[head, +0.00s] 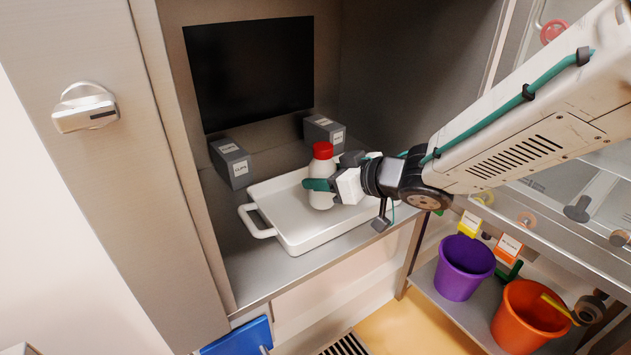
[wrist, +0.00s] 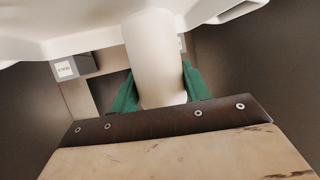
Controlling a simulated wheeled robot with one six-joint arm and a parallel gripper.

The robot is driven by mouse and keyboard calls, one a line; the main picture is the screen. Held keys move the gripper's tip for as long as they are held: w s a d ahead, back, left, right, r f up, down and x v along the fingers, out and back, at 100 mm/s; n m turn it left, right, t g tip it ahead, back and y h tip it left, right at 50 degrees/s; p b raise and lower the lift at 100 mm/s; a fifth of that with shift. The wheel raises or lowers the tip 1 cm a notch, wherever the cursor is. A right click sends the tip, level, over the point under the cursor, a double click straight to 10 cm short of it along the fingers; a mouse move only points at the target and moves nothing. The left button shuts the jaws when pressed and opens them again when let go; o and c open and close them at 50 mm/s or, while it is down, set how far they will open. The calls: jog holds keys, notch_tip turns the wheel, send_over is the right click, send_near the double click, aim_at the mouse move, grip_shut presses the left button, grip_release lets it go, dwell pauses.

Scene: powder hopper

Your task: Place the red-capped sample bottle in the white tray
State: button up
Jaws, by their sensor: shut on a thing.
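The sample bottle (head: 322,172) is white with a red cap (head: 322,150). It is upright over the floor of the white tray (head: 291,238), inside its rim. My gripper (head: 320,185) reaches in from the right, its green fingers shut on the bottle's body. In the wrist view the pale bottle (wrist: 155,55) stands between the green fingers of my gripper (wrist: 160,85), and the white tray (wrist: 60,30) fills the top edge. The cap does not show there. I cannot tell whether the bottle's base touches the tray.
Two grey labelled boxes, one at left (head: 230,163) and one behind the bottle (head: 323,131), stand behind the tray on the steel shelf (head: 238,273). Cabinet walls close in the sides. Purple (head: 464,267) and orange (head: 530,318) buckets stand lower right.

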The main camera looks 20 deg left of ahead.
jog(key=shift+w+a, duration=0.25)
jog(key=shift+w, duration=0.1)
jog(key=shift+w+f, duration=0.15)
jog(key=shift+f, duration=1.65)
jog(key=o, duration=1.1)
jog(key=shift+f, duration=0.15)
jog(key=shift+r, duration=0.25)
jog(key=v, duration=1.2)
